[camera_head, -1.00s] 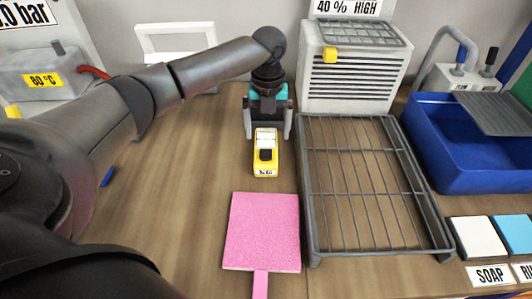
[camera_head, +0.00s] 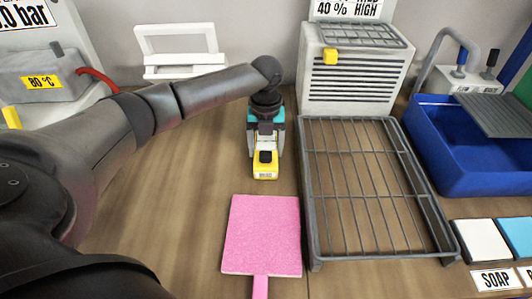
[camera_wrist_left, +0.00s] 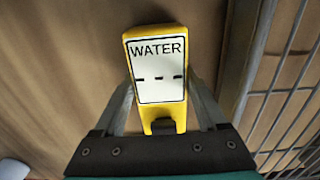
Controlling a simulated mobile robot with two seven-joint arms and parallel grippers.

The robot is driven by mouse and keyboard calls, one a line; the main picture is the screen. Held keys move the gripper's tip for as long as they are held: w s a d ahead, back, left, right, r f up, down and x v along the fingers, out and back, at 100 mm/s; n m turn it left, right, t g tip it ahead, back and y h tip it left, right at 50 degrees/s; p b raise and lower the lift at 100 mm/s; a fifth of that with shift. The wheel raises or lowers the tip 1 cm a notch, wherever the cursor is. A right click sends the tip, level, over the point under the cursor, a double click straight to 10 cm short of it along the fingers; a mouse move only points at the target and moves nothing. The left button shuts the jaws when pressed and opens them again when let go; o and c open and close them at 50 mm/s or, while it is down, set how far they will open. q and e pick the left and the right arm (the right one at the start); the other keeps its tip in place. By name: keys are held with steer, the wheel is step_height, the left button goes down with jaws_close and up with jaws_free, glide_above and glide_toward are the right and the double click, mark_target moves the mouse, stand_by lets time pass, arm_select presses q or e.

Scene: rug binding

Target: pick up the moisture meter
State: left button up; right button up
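The moisture meter is yellow with a white label reading WATER (camera_wrist_left: 158,62). In the head view the meter (camera_head: 265,171) is left of the rack and behind the pink pad, its far part hidden by my gripper. My left gripper (camera_head: 265,153) is over it, with one finger on each side. In the left wrist view both fingertips of the gripper (camera_wrist_left: 160,88) lie against the meter's sides, so it looks shut on the meter. I cannot tell whether the meter is clear of the table. My right gripper is not in view.
A grey wire rack (camera_head: 312,235) stands close to the right of the meter. A pink pad with a handle (camera_head: 261,235) lies in front. A grey dryer box (camera_head: 350,80) stands behind the rack, and a blue basin (camera_head: 460,165) is at the right. The wooden table is clear to the left.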

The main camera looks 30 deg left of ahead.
arm_select(q)
steer(key=c, duration=1.1)
